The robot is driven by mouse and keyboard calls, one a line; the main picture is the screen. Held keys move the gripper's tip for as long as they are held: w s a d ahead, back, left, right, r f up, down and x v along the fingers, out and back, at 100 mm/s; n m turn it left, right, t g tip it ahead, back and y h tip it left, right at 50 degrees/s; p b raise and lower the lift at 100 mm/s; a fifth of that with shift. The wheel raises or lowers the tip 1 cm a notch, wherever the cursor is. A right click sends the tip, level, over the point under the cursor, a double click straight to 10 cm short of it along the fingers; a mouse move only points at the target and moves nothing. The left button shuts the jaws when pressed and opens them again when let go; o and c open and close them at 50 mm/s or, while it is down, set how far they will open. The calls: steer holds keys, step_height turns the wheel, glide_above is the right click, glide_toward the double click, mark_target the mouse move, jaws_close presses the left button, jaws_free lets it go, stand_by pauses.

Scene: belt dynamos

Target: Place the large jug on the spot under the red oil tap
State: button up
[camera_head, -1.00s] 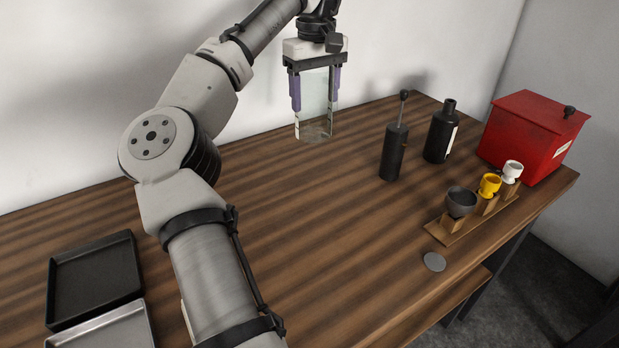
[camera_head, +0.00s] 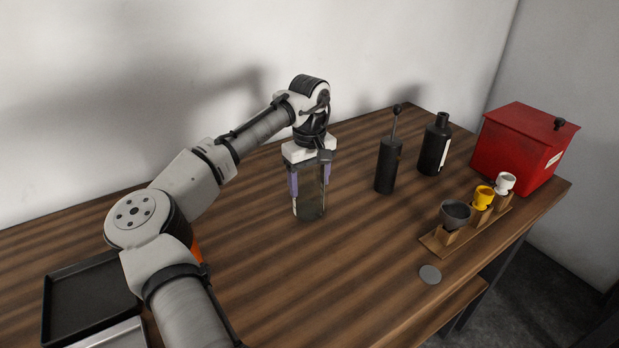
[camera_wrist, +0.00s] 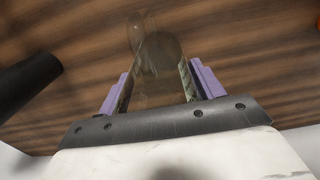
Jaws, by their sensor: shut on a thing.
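My gripper (camera_head: 309,186) has purple fingers shut on a clear glass jug (camera_head: 310,205) near the middle of the table. The jug hangs upright below the gripper, and I cannot tell whether its base touches the wood. In the wrist view the see-through jug (camera_wrist: 158,62) sits between the two purple fingers. A red box (camera_head: 520,150) with a black knob stands at the table's far right; I cannot make out a clear tap on it. A flat grey disc (camera_head: 430,274) lies near the right front edge, well right of the jug.
A black pump bottle (camera_head: 386,166) and a black bottle (camera_head: 435,148) stand between jug and red box. A wooden rack (camera_head: 435,243) with grey, yellow and white cups is at right. A black tray (camera_head: 85,300) lies front left. The front middle is clear.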

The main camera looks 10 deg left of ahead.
steer(key=shift+f, duration=0.15)
steer(key=o, duration=1.2)
